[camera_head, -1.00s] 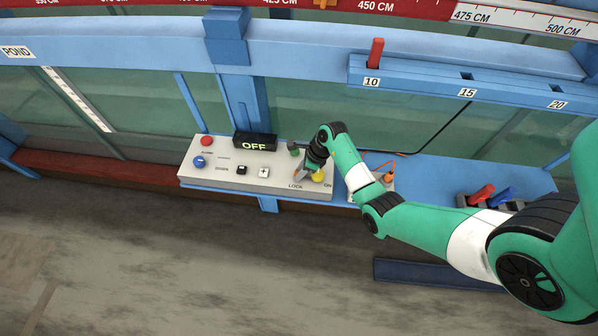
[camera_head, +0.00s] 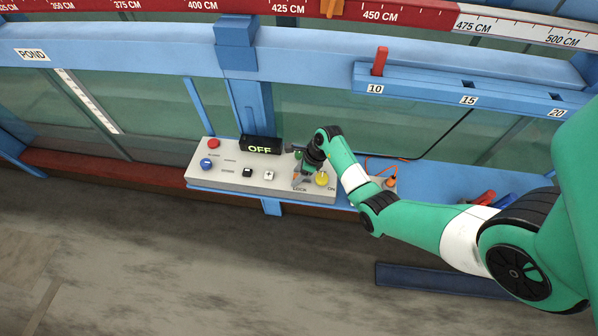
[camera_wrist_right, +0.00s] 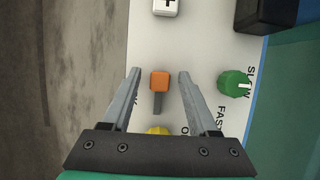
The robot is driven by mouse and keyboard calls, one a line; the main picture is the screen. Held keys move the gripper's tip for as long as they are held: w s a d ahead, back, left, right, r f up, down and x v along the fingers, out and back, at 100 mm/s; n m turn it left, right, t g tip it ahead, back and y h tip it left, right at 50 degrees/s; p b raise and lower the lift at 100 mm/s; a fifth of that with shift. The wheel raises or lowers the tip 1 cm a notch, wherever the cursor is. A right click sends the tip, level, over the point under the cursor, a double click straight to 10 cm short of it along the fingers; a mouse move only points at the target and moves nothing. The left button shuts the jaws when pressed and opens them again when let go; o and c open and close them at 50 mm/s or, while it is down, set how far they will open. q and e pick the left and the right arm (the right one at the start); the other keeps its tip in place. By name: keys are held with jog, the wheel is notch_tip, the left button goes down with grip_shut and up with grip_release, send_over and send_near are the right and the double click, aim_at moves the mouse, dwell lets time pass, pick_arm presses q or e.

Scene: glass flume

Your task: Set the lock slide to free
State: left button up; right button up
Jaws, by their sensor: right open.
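The lock slide's orange knob (camera_wrist_right: 159,81) sits at one end of a short dark slot (camera_wrist_right: 158,104) on the pale control panel (camera_head: 228,172). In the right wrist view, my right gripper (camera_wrist_right: 159,72) is open, with one finger on each side of the orange knob and a gap on both sides. In the head view, my right gripper (camera_head: 302,178) is over the panel's right part by the LOCK label (camera_head: 299,189) and mostly covers the slide. The slide's end labels are largely hidden by the fingers. My left gripper is not in view.
A yellow knob (camera_head: 322,179) and a green SLOW/FAST dial (camera_wrist_right: 235,84) are close beside the gripper. White (camera_head: 269,175) and black (camera_head: 247,172) buttons, a blue knob (camera_head: 207,164), a red button (camera_head: 213,143) and a display reading OFF (camera_head: 260,145) are farther left.

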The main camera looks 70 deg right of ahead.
aim_at(309, 181)
jog(key=p+v, duration=0.3)
jog(key=v, duration=0.8)
jog(key=shift+r, duration=0.25)
